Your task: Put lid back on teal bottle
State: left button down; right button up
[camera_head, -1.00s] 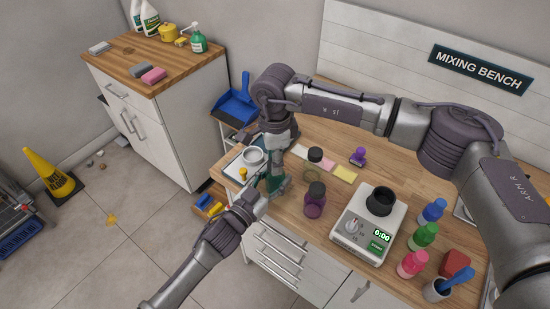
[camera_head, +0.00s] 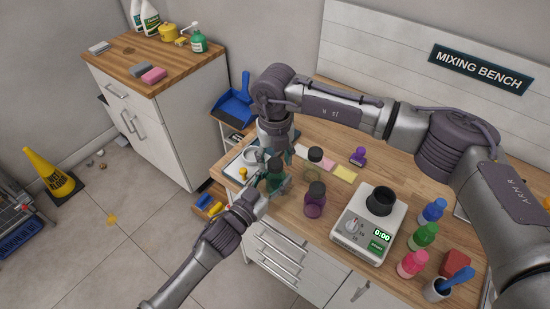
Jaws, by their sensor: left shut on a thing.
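The teal bottle (camera_head: 275,182) stands near the left end of the wooden bench, partly hidden by both of my grippers. My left gripper (camera_head: 280,190) comes in from the lower left and is shut on the bottle. My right gripper (camera_head: 274,162) points down from above, right over the bottle's top. Its fingers overlap the bottle's top, so I cannot tell whether they are open or shut. The lid cannot be made out separately between the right fingers and the bottle.
A scale (camera_head: 357,250) bears a black cup (camera_head: 381,200). Coloured bottles stand farther right.

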jog(key=shift+o, duration=0.3)
notch_tip(320, 180, up, 12)
dwell(0.5)
pick_arm(q)
jog(key=shift+c, duration=1.8)
grip_release()
jog(key=v, duration=1.2)
